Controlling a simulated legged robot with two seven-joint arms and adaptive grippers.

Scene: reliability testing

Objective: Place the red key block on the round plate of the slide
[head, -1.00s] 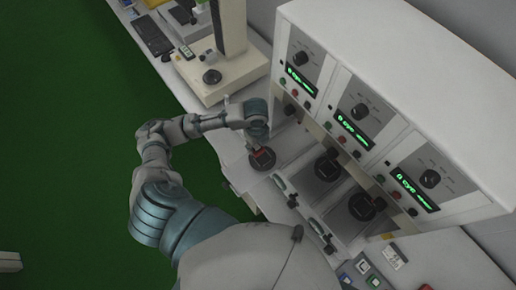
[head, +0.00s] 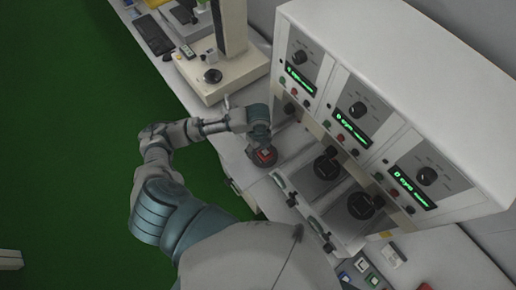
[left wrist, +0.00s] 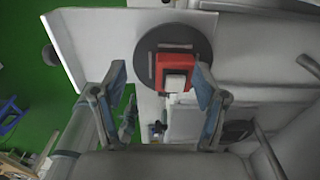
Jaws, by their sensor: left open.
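The red key block (head: 265,154) sits on the dark round plate (head: 261,164) of the leftmost slide, just below my left gripper (head: 262,146). In the left wrist view the red key block (left wrist: 174,64) has a pale key on it and lies on the dark round plate (left wrist: 149,46), towards its near edge. My left gripper (left wrist: 160,78) is open, one finger on each side of the block. The right finger is close to the block and the left one is clearly apart from it. My right gripper is not in view.
A white cabinet (head: 400,85) with several dials and green displays stands behind the slides. Two more dark round plates (head: 327,167) (head: 361,206) are to the right. A beige stand (head: 228,75) is at the back left. Loose keys (head: 362,267) lie at the lower right.

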